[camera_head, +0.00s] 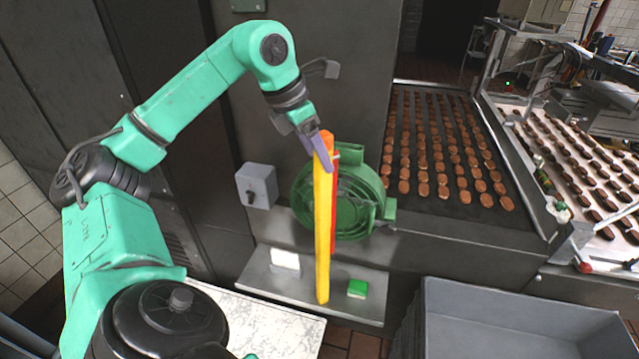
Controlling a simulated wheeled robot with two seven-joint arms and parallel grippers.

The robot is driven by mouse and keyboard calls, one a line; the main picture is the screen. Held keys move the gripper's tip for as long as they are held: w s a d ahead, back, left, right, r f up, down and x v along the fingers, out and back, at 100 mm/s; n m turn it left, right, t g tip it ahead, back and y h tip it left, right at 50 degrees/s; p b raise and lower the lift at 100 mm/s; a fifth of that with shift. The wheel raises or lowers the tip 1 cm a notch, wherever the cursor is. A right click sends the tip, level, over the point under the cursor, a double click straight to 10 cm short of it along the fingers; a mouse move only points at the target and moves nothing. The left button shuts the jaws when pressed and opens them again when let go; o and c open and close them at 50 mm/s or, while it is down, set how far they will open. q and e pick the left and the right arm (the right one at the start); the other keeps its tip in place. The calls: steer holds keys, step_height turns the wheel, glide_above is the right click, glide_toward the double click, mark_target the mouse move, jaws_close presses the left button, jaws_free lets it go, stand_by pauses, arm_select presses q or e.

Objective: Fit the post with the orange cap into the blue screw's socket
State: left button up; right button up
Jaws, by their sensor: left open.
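My left gripper (321,152) reaches in from the upper left. It is open, with a purple-grey finger at the upper end of a long yellow bar (322,230). The bar stands nearly upright in the picture, in front of a green round housing (360,200). An orange tip (326,138) shows at the top by the finger, and a red-orange strip runs along the bar's right side. I cannot tell whether these are the post and its cap, or whether the finger touches them. I cannot make out a blue screw or its socket. My right gripper is not in view.
A grey ledge (290,287) below holds a white block (285,259) and a green block (357,288). A grey switch box (257,186) is left of the housing. A grey bin (520,315) stands at lower right. Conveyors (455,225) with brown biscuits lie behind.

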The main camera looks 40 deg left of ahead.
arm_select(q)
steer(key=b+x, duration=0.2)
steer(key=x, duration=0.1)
steer(key=shift+s+a+f, duration=0.15)
steer(key=shift+f, duration=0.25)
steer(key=shift+f+b, duration=0.3)
steer(key=shift+b, duration=0.1)
steer(key=shift+w+r, duration=0.1)
steer(key=shift+w, duration=0.4)
steer(key=shift+s, duration=0.1)
steer(key=c, duration=0.9)
steer(key=shift+s+r, duration=0.1)
jaws_close()
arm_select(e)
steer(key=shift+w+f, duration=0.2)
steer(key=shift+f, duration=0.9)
arm_select(q)
steer(key=shift+r, duration=0.1)
